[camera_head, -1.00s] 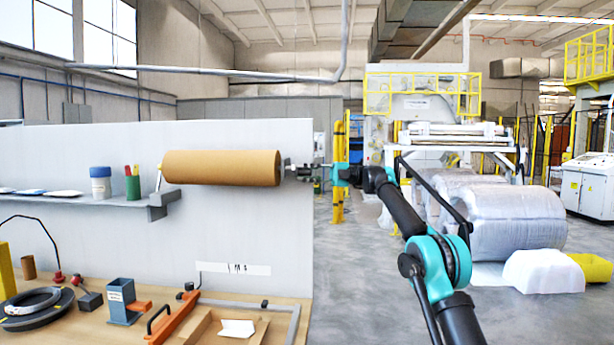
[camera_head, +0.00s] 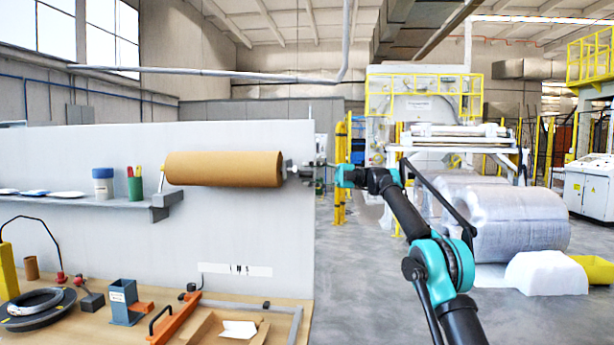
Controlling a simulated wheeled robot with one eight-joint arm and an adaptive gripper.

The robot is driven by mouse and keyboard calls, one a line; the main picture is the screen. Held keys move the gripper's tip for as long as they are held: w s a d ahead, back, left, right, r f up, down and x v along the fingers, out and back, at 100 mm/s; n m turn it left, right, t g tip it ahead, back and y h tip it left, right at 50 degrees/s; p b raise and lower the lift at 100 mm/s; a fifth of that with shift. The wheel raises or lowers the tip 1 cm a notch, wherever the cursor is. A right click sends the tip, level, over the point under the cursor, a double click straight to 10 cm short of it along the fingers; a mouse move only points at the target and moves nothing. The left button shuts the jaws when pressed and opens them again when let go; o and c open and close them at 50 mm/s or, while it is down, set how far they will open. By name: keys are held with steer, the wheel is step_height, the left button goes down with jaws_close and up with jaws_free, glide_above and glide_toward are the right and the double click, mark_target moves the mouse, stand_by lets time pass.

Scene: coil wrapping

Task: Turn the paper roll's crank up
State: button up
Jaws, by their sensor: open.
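The brown paper roll (camera_head: 225,169) lies level across the front of the light grey panel, held in a bracket at its left end. The crank (camera_head: 289,169) is a small grey part at the roll's right end; its handle is too small to make out clearly. My gripper (camera_head: 306,172) is at the crank, just right of the roll's end, reaching in from the right. Its fingers are tiny here and look open. I cannot tell whether they touch the crank.
A grey shelf (camera_head: 100,203) on the panel carries a blue-and-white jar (camera_head: 103,187) and a green cup (camera_head: 135,190) of pens. Open floor lies right of the panel.

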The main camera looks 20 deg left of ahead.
steer(key=v, duration=0.6)
stand_by(0.3)
